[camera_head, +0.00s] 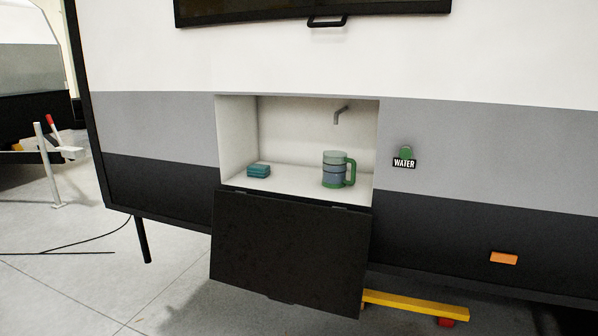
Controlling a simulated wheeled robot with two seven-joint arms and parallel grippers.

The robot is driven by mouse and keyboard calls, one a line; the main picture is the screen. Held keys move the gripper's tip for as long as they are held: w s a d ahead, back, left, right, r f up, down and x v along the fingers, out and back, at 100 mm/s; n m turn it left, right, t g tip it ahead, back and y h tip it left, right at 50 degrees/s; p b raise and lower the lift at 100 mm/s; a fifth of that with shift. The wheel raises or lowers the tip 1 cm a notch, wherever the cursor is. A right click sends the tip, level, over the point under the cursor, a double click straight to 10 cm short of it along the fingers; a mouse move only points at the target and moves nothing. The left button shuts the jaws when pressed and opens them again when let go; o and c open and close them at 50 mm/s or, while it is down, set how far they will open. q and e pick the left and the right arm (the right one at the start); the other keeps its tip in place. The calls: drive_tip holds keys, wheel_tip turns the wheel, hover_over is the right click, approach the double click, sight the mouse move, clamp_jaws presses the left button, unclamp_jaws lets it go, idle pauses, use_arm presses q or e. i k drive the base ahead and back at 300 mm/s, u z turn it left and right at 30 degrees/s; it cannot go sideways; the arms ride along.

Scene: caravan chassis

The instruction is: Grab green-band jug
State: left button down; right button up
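The jug (334,170) stands upright in a white recessed compartment (237,140) in the caravan's side. It is blue-grey and translucent, with green bands and a green handle on its right side. It stands near the right end of the compartment floor, below a small grey tap (341,115). Neither of my grippers shows in the head view.
A teal block (259,170), perhaps folded cloths or sponges, lies left of the jug. The compartment's black flap (290,250) hangs open below. A green knob (405,152) and a WATER label (404,163) are to the right. A yellow bar (415,304) lies low down.

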sight(335, 163)
drive_tip(key=u, duration=0.95)
drive_tip(key=i, duration=1.75)
drive_tip(key=z, duration=0.45)
